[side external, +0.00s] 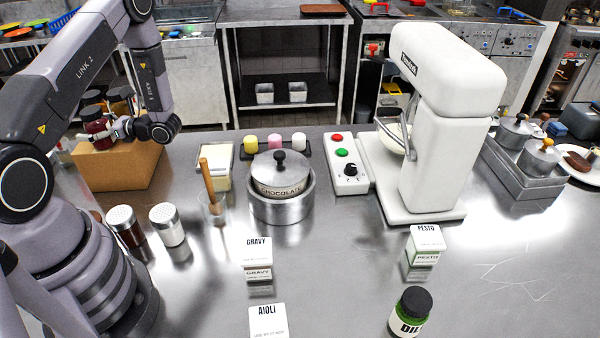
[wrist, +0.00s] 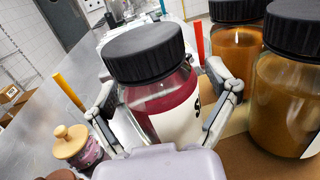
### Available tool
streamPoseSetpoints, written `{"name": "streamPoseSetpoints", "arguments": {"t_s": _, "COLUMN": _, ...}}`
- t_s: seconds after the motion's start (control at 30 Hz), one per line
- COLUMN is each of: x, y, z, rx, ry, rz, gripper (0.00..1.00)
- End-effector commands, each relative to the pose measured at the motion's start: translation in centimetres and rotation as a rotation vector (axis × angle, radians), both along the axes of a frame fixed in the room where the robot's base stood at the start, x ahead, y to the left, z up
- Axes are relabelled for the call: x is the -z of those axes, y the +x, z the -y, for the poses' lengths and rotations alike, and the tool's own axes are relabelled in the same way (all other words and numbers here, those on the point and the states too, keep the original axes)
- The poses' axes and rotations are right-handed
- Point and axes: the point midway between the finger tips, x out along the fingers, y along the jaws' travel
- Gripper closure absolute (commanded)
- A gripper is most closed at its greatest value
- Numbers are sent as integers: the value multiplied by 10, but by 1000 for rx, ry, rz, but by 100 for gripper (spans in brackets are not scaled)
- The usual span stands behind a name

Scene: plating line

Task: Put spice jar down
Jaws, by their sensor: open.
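The spice jar has a black lid, dark red contents and a white label. In the wrist view the jar (wrist: 160,92) stands between the two fingers of my gripper (wrist: 163,95), which are open on either side of it. In the side view the jar (side external: 97,129) is upright at the top of the cardboard box (side external: 125,166), with my gripper (side external: 118,128) beside it. Its base is hidden in the wrist view, and I cannot tell whether a finger touches the glass.
Two amber jars with black lids (wrist: 237,55) (wrist: 285,105) stand close to the right. Two shakers (side external: 124,225) (side external: 168,224) stand in front of the box. A lidded chocolate pot (side external: 281,205), control box (side external: 346,165) and white mixer (side external: 440,120) stand farther right.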

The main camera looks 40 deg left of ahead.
Motion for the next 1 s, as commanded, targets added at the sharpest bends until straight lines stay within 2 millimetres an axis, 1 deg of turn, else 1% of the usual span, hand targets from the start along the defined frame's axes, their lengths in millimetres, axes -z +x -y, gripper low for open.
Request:
{"name": "streamPoseSetpoints", "arguments": {"t_s": 0.2, "x": 0, "y": 30, "z": 39, "rx": 7, "ry": 0, "rz": 1, "gripper": 14}}
{"name": "streamPoseSetpoints", "arguments": {"t_s": 0.4, "x": 0, "y": 52, "z": 71, "rx": 4, "ry": 1, "rz": 2, "gripper": 14}}
{"name": "streamPoseSetpoints", "arguments": {"t_s": 0.57, "x": 0, "y": 62, "z": 85, "rx": 1, "ry": 0, "rz": 2, "gripper": 14}}
{"name": "streamPoseSetpoints", "arguments": {"t_s": 0.63, "x": -5, "y": 64, "z": 89, "rx": -8, "ry": -2, "rz": 20, "gripper": 14}}
{"name": "streamPoseSetpoints", "arguments": {"t_s": 0.67, "x": -10, "y": 65, "z": 91, "rx": -16, "ry": -4, "rz": 37, "gripper": 14}}
{"name": "streamPoseSetpoints", "arguments": {"t_s": 0.77, "x": -35, "y": 65, "z": 101, "rx": -61, "ry": -21, "rz": 139, "gripper": 14}}
{"name": "streamPoseSetpoints", "arguments": {"t_s": 0.87, "x": -72, "y": 61, "z": 119, "rx": -132, "ry": -60, "rz": 307, "gripper": 14}}
{"name": "streamPoseSetpoints", "arguments": {"t_s": 0.9, "x": -86, "y": 59, "z": 128, "rx": -162, "ry": -81, "rz": 386, "gripper": 14}}
{"name": "streamPoseSetpoints", "arguments": {"t_s": 1.0, "x": -119, "y": 49, "z": 153, "rx": -236, "ry": -148, "rz": 585, "gripper": 14}}
